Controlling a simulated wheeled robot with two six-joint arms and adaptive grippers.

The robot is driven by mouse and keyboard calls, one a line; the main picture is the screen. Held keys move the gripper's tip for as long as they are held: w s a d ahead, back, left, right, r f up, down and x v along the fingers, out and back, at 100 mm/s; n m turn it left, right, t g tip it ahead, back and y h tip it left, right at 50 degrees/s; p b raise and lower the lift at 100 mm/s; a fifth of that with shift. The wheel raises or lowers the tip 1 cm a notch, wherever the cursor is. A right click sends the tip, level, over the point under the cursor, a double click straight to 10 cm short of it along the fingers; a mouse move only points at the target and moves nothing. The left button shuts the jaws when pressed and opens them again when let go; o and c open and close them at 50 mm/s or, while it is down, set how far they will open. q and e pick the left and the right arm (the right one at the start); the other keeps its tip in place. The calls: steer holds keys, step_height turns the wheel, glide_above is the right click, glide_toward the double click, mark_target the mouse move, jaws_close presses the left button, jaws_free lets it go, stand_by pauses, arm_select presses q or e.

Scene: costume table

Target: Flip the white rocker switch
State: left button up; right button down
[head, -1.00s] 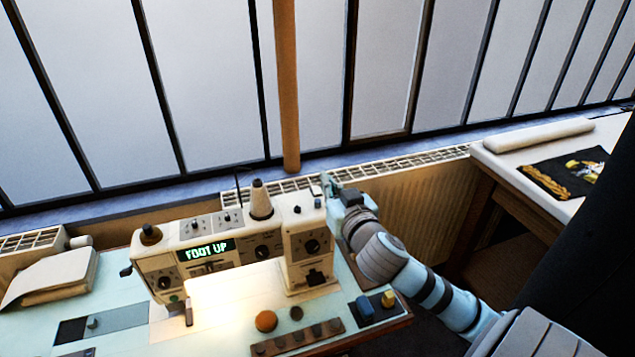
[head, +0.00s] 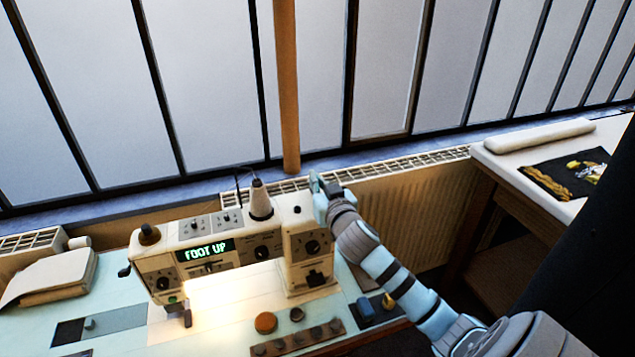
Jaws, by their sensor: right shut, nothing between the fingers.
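The cream sewing machine (head: 299,229) stands on the pale blue table, its display reading "FOOT UP". I cannot make out a white rocker switch for certain. My right gripper (head: 316,184) is shut and empty at the upper right end of the machine, by the right edge of its top. It covers part of that end, and I cannot tell whether it touches the machine. My right arm reaches up to it from the lower right. My left gripper is not in view.
A thread cone (head: 260,201) stands on the machine's top. An orange button (head: 266,322), a brown strip of buttons (head: 298,338) and a blue block (head: 365,307) lie in front. A radiator (head: 420,208) is behind. Folded cloth (head: 52,275) lies at left.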

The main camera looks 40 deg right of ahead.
steer(key=p, duration=0.3)
steer(key=shift+w+d+r+g, duration=0.1)
steer(key=shift+w+r+g, duration=0.05)
steer(key=shift+r+g, duration=0.15)
steer(key=shift+f+b, duration=0.4)
steer(key=shift+b, duration=0.05)
steer(key=r+p, duration=0.4)
steer(key=r, duration=0.1)
steer(key=shift+s+p, duration=0.2)
steer(key=shift+p, duration=0.2)
steer(key=r+v, duration=0.1)
steer(key=v, duration=0.7)
steer(key=shift+s+r, duration=0.2)
steer(key=shift+r, duration=0.25)
